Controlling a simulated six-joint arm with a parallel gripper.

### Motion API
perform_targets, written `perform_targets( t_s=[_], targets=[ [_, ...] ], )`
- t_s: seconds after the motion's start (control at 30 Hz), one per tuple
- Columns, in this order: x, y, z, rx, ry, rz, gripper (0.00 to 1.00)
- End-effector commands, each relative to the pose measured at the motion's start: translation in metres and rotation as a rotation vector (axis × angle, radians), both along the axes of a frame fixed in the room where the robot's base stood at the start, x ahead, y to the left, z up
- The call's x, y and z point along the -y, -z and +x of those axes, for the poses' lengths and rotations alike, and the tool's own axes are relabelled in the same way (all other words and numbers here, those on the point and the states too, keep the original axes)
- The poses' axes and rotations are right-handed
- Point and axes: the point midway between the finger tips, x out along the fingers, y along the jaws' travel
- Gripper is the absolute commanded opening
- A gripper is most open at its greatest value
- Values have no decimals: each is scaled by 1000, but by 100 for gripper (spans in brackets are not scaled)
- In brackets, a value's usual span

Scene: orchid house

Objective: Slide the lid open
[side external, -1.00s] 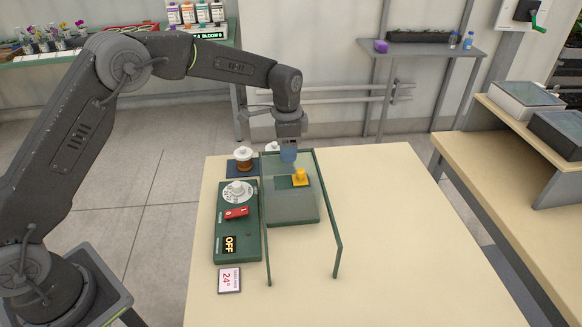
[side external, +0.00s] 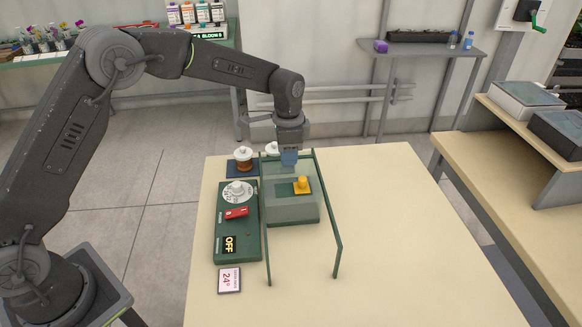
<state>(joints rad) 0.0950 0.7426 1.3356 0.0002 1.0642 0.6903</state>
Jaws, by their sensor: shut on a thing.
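A grey box (side external: 292,213) stands on the table inside a dark green rail frame (side external: 328,205). A yellow knob-like piece (side external: 302,184) shows at its top, over a dark green patch. My gripper (side external: 289,160) points down at the far end of the box, between the rails. Its jaws are shut on the lid at the far edge; the grip itself is small and partly hidden. The lid's outline is hard to make out against the box top.
Left of the box is a green control panel (side external: 224,243) with a white dial, red switch and OFF display. A small card (side external: 229,280) lies in front of it. A brown-and-white jar (side external: 243,160) stands behind. The table's right side (side external: 410,240) is clear.

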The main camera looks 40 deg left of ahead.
Motion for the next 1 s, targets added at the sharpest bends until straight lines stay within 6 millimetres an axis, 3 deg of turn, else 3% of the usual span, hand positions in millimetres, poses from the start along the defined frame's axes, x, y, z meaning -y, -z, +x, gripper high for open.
perform_targets(
  t_s=[1.0],
  targets=[
    [49,-1,-48,3,1,-1,18]
  ],
)
